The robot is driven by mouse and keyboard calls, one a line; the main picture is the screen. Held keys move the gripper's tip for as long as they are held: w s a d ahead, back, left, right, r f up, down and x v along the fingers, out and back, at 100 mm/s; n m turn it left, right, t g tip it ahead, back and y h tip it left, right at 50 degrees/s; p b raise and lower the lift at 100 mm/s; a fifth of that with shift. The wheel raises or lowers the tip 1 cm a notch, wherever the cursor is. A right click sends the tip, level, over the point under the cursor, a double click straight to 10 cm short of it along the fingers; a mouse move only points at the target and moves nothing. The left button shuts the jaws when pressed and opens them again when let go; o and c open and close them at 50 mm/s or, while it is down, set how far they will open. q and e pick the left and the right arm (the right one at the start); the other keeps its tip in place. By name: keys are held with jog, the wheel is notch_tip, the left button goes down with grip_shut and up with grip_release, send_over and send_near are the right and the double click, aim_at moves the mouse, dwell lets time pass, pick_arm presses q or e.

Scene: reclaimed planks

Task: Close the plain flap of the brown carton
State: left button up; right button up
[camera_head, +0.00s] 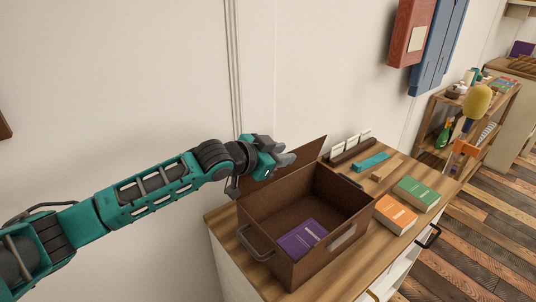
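The brown carton (352,228) stands open on the wooden top of a cabinet, with a purple book (302,240) lying inside. One plain flap (300,163) stands raised along its far left side, leaning up and outward. No other flap is clearly visible. My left gripper (288,153) is at the upper left part of this flap, close to its top edge. Its grey fingers point right. Whether they touch the flap, and how far apart they are, is unclear. My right gripper is not in view.
An orange book (396,214) and a green book (417,194) lie right of the carton. A teal item (371,162) and a dark card holder (350,148) are behind it. A dark handle (256,246) juts from the carton's left front.

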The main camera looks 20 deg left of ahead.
pick_arm(q)
jog(key=v, duration=1.2)
jog(key=shift+s, duration=0.3)
jog(key=shift+a, duration=0.1)
